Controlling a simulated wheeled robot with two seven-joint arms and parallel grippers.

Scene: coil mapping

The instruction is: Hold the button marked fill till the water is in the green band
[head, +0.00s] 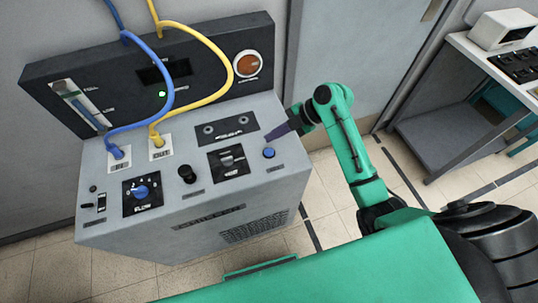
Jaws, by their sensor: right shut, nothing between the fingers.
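A blue push button (268,153) sits on the right end of the grey machine's sloped top, with a small label below it that I cannot read. My right gripper (268,140) is shut and empty. Its dark purple fingertips are just behind the button in the picture, very close to it; I cannot tell whether they touch it. A slanted level gauge (81,105) is on the dark back panel at the left, with small markings beside it. Its water level and green band are too small to make out. My left gripper is not in view.
The grey machine (215,190) carries a blue knob (141,192), a black knob (187,174) and a switch plate (229,161). Blue (172,75) and yellow (228,65) hoses arch over its left half. A round orange-faced gauge (248,65) is behind. A grey cart (450,125) stands right.

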